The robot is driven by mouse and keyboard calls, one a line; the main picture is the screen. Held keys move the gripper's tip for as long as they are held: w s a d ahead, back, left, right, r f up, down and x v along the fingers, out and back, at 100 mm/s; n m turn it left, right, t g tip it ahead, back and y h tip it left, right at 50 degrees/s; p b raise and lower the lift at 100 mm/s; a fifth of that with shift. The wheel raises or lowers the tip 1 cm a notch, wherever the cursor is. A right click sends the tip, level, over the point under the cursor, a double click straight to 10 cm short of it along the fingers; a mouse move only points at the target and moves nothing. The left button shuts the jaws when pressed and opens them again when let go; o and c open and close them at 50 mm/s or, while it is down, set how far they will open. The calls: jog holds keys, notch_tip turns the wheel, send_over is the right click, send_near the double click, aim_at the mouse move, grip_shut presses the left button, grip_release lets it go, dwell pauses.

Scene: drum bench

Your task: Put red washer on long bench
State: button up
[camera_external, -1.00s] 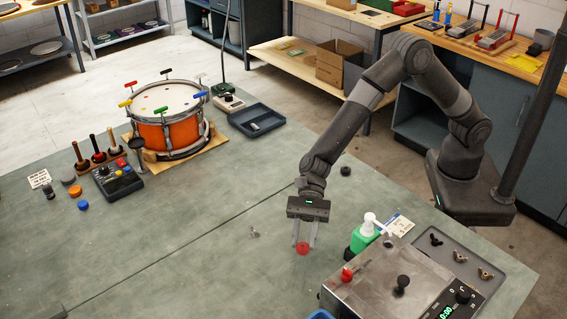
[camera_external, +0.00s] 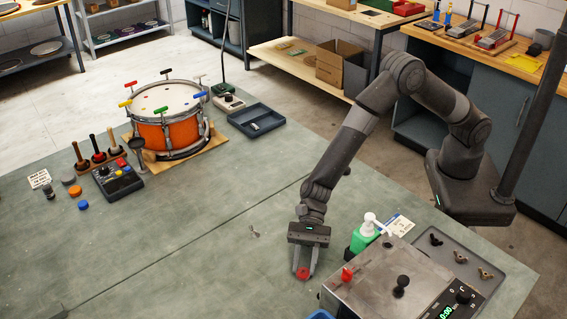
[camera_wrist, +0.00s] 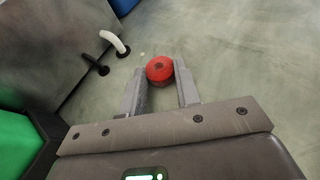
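The red washer (camera_external: 303,273) is a small, round red piece between my fingertips, low over the grey-green bench top (camera_external: 180,240). My gripper (camera_external: 304,270) points down in front of the steel box. In the wrist view the red washer (camera_wrist: 160,70) sits at the tips of my gripper (camera_wrist: 159,78), with a finger close against each side, and looks gripped. Whether its underside touches the bench cannot be told.
A steel box (camera_external: 385,275) with knobs and a green bottle (camera_external: 363,238) with a white pump stand close to the right of my gripper. A small metal piece (camera_external: 254,231) lies to the left. A drum (camera_external: 168,120) stands at the back left. The bench's middle is mostly clear.

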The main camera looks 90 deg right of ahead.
jog(key=o, duration=0.5)
jog(key=shift+c, duration=0.2)
jog(key=shift+d+r, duration=0.15)
jog(key=shift+r, duration=0.05)
jog(key=v, duration=1.1)
jog(key=shift+s+d+r, duration=0.1)
jog(key=shift+d+r, duration=0.05)
jog(key=shift+d, duration=0.2)
jog(key=shift+r, duration=0.1)
